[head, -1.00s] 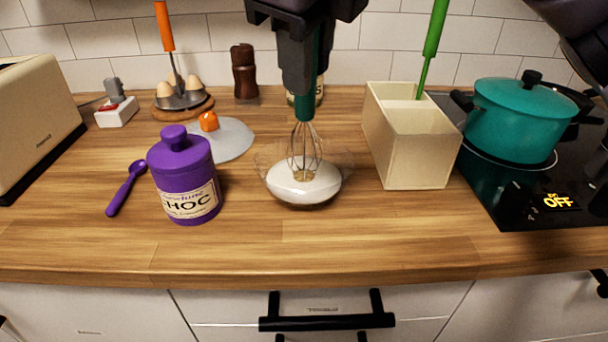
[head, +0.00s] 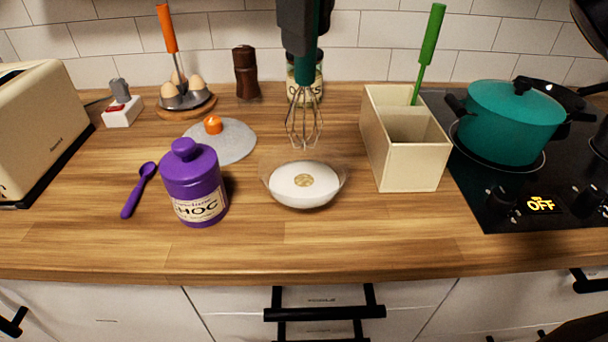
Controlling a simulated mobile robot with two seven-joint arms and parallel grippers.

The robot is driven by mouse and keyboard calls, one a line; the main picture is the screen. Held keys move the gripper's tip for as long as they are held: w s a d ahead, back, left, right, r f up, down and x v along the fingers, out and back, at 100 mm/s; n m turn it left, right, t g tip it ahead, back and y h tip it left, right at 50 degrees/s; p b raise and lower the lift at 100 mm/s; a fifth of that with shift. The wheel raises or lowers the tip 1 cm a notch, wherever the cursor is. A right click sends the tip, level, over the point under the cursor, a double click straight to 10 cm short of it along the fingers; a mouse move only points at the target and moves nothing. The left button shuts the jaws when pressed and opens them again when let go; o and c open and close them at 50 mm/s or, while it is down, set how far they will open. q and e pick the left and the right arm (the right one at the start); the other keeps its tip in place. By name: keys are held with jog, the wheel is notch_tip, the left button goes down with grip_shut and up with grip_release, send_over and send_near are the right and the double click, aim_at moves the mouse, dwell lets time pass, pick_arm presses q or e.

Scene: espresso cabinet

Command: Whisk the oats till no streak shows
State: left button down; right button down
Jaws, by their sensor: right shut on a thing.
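My right gripper (head: 303,45) is shut on the teal handle of a wire whisk (head: 304,128), seen at the top centre of the head view. The whisk hangs upright with its wires above the bowl, clear of the white mass. The gripper's upper part is cut off by the frame. My left gripper is not in view.
A purple choc jar (head: 190,185) and purple spoon (head: 138,190) stand left of the bowl. A cream divided box (head: 410,165) is close on its right. An oats jar (head: 293,80) stands behind the whisk. A teal pot (head: 508,120) sits on the hob. The worktop's front is clear.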

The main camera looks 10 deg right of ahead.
dwell(0.4)
notch_tip(320, 180, up, 5)
jog(key=p, duration=0.4)
jog(key=shift+r+p, duration=0.1)
jog(key=shift+p, duration=0.2)
jog(key=shift+d, duration=0.1)
dwell(0.4)
